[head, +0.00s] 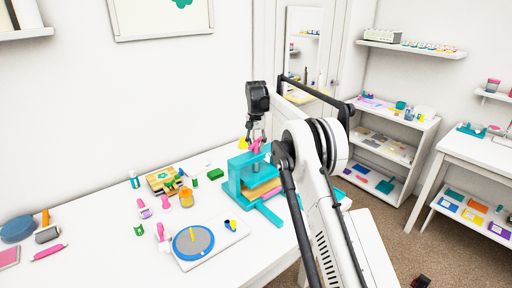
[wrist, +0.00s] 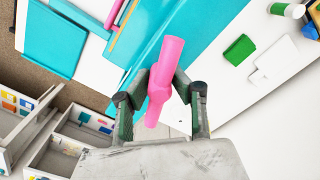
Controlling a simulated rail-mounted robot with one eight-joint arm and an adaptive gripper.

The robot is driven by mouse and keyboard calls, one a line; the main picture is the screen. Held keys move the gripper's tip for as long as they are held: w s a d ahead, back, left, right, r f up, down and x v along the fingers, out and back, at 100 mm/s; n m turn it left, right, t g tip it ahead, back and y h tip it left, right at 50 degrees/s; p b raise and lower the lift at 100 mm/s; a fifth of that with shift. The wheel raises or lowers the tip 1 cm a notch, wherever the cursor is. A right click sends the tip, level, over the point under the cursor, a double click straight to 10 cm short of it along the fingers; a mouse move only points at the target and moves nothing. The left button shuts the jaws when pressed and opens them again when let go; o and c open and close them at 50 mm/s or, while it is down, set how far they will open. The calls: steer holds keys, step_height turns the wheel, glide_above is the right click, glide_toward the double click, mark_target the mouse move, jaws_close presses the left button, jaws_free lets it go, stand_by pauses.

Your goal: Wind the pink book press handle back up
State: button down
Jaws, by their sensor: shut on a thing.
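The teal book press (head: 240,178) stands on the white table with a yellowish block (head: 262,187) between its plates. Its pink handle (head: 257,145) sits on top of the press, and the handle also shows in the wrist view (wrist: 165,70), where it runs up between the fingers. My gripper (head: 257,136) is above the press, and in the wrist view my gripper (wrist: 160,95) is shut on the pink handle with a dark finger on each side. The teal press frame (wrist: 135,40) lies beyond the handle there. The screw under the handle is hidden in the wrist view.
A round blue-rimmed turntable (head: 193,242) on a white board lies left of the press. White shelves (head: 385,150) stand at the right.

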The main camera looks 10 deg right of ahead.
steer(key=shift+n, duration=0.6)
steer(key=c, duration=1.5)
jaws_free()
steer(key=shift+r, duration=0.1)
step_height(320, 180, up, 11)
steer(key=shift+r, duration=0.45)
